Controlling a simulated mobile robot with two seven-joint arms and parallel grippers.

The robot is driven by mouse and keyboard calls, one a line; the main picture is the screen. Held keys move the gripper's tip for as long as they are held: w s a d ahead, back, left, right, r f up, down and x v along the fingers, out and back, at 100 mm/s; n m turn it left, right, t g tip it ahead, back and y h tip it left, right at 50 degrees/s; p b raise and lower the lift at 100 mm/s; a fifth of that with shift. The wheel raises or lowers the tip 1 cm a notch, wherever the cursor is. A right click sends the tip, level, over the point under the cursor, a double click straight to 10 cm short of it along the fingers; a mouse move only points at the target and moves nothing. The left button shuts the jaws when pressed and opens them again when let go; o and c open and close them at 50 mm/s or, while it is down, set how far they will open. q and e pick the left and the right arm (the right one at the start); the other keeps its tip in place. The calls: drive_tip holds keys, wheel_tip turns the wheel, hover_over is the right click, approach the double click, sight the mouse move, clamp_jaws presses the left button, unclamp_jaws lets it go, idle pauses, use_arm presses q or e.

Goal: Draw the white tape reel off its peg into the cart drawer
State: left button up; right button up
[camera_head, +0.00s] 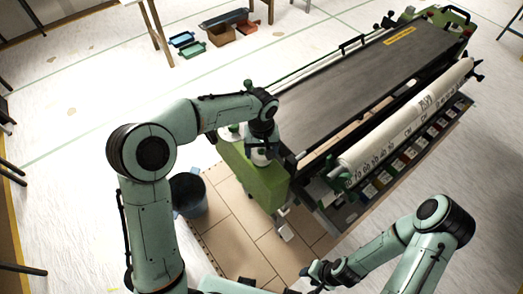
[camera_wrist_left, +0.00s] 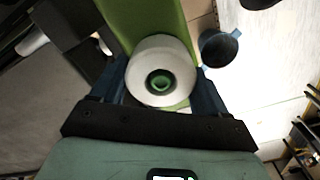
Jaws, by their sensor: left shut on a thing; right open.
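The white tape reel (camera_wrist_left: 172,52) sits between the two fingers of my left gripper (camera_wrist_left: 158,84) in the left wrist view. Its hollow core shows a green ring, and I cannot tell whether the peg is inside it. In the head view my left gripper (camera_head: 263,138) points down at the green cart (camera_head: 262,187), with the reel (camera_head: 262,158) under it. The gripper is shut on the reel. The cart's green top (camera_wrist_left: 150,18) also shows in the left wrist view. I cannot make out an open drawer. My right gripper (camera_head: 318,272) is open and empty at the bottom, away from the cart.
The long pasting machine (camera_head: 360,80) stands right of the cart, with a printed paper roll (camera_head: 405,125) along its side. A dark bucket (camera_head: 188,195) stands on the floor left of the cart. Coloured bins (camera_head: 220,34) lie at the back. Brown floor panels (camera_head: 235,235) are clear before the cart.

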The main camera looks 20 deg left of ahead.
use_arm(q)
drive_tip(key=shift+r+p, duration=1)
drive_tip(key=shift+r, duration=1.8)
use_arm(e)
drive_tip(key=shift+w+r, duration=1.4)
drive_tip(key=shift+w, duration=0.1)
use_arm(q)
drive_tip(key=shift+r, duration=0.1)
drive_tip(key=shift+r+p, duration=0.35)
drive_tip(key=shift+r, duration=0.55)
drive_tip(key=shift+w+r, duration=0.1)
drive_tip(key=shift+r, duration=0.95)
use_arm(e)
drive_tip(key=shift+w+r+t, duration=0.3)
drive_tip(key=shift+w+r, duration=0.2)
drive_tip(key=shift+w, duration=0.05)
drive_tip(key=shift+w, duration=0.1)
